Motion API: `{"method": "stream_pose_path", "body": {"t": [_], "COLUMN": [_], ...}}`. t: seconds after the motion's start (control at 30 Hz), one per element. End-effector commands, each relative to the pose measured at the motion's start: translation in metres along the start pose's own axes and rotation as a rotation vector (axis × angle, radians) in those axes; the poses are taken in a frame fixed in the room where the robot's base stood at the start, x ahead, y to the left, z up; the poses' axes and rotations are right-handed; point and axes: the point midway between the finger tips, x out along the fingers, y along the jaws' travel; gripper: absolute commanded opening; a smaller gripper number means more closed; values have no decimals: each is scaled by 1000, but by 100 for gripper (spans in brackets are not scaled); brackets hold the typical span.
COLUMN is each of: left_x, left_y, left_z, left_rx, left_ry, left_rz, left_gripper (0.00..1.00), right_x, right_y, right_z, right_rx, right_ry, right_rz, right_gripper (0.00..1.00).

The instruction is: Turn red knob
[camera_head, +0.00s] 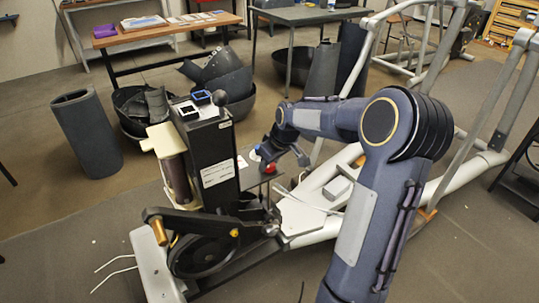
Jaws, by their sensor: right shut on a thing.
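The red knob (269,168) shows as a small red patch on the flat grey plate beside the black upright box of the elliptical machine. My right gripper (273,157) reaches down to it from the right, with its fingers shut around the knob. The fingers hide most of the knob, so its turn angle cannot be told. The black box (211,165) stands just left of the gripper and bears a white label. My left gripper is not in view.
A crank with a dark pulley wheel (200,257) is at the lower left of the machine. White frame tubes (440,190) run behind my right arm. Black bowl-shaped covers (225,75), a grey bin (86,135) and a wooden table (165,33) stand behind. The left floor is open.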

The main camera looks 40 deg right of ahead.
Motion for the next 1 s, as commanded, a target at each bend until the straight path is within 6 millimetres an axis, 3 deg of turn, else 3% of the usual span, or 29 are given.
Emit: {"method": "stream_pose_path", "body": {"t": [1.0], "left_x": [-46], "left_y": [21], "left_z": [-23], "left_rx": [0], "left_ry": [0], "left_rz": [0], "left_gripper": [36], "right_x": [-1], "right_y": [6], "right_z": [-4], "right_rx": [-895], "right_ry": [-1], "right_rz": [-372], "right_gripper": [15]}}
